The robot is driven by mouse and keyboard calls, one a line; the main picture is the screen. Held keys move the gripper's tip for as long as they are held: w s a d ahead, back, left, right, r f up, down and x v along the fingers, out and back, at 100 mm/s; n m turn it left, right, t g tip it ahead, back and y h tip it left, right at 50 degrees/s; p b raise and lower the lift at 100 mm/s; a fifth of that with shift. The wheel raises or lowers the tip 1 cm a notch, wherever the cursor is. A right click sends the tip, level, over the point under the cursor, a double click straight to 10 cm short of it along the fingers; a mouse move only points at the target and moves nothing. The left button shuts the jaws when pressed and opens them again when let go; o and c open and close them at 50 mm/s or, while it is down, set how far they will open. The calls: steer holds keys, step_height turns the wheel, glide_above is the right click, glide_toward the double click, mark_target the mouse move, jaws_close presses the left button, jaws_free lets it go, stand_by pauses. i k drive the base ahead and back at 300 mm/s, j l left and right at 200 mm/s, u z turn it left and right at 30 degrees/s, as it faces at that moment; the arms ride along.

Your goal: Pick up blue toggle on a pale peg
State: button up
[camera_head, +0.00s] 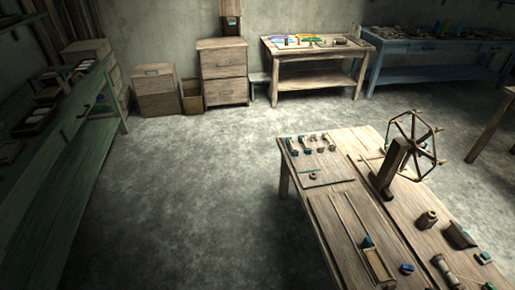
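The near wooden table (318,222) stands at the right and holds several small items with blue parts. A small blue piece (406,269) lies near its front, and another blue piece (484,257) lies at the right. A blue-topped piece (368,243) sits at the end of a narrow wooden frame (378,264). A row of small pieces (307,145), some with teal parts, lies at the table's far left. They are too small to tell which is the blue toggle on a pale peg. My gripper is not in view.
A wheel-like winder (414,142) on a thick wooden post (391,167) rises from the near table. A green shelf bench (78,125) runs along the left. A wooden workbench (315,55) and a blue bench (430,47) stand at the back. The floor between is clear.

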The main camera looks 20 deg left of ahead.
mark_target(407, 266)
steer(key=z, duration=0.75)
steer(key=i+j+u, duration=0.15)
steer(key=u, duration=0.2)
steer(key=i+j+u, duration=0.15)
steer(key=j+u, duration=0.2)
steer(key=i+j+u, duration=0.3)
steer(key=k+l, duration=0.1)
